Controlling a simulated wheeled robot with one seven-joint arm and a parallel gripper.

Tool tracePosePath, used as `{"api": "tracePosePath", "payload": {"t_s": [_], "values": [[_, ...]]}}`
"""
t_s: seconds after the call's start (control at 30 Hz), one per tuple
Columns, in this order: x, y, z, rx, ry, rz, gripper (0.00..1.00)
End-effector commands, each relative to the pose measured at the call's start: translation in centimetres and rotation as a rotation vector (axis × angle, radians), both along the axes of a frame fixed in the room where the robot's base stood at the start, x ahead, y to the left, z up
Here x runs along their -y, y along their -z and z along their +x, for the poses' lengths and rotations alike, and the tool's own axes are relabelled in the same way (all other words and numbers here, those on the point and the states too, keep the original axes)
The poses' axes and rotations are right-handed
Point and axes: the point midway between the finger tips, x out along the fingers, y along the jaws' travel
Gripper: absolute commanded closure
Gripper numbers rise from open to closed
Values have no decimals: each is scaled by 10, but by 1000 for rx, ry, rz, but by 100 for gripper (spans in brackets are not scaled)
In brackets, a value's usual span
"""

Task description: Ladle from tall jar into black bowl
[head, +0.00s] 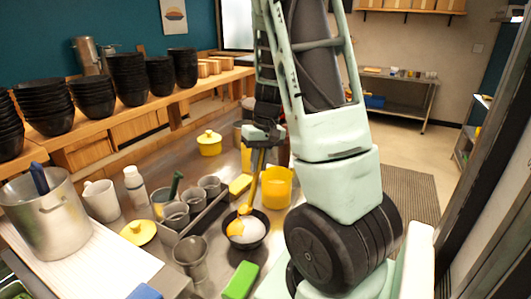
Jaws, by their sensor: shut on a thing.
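My gripper (262,146) is shut on the upper handle of a yellow ladle (245,209). The ladle hangs down steeply, with its yellow head at the left side of a black bowl (247,246). The bowl stands on the metal counter and holds a white, rice-like mound (252,230). I cannot tell whether the ladle head touches the bowl or what it holds. A yellow open jar (277,190) stands behind and right of the bowl. Another jar partly shows behind my gripper; I cannot tell for certain which is the tall jar.
A metal rack with several grey cups (209,186) stands left of the bowl. A yellow lid (138,232), a metal cup (190,258), a green block (240,280) and a large steel pot (45,220) surround it. Stacked black bowls (128,78) line the wooden shelf.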

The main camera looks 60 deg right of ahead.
Motion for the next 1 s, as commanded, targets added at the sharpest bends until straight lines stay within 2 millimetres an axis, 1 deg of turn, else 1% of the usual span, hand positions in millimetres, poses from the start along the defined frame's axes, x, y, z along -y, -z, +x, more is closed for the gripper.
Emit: {"api": "tracePosePath", "payload": {"t_s": [0.03, 0.5, 0.83, 1.0], "values": [[-4, -7, 2, -12, -6, -15, 100], [-26, -15, 15, -96, -7, -158, 100], [-41, -20, 24, -153, -7, -255, 100], [-51, -16, 30, -194, -7, -313, 100]]}}
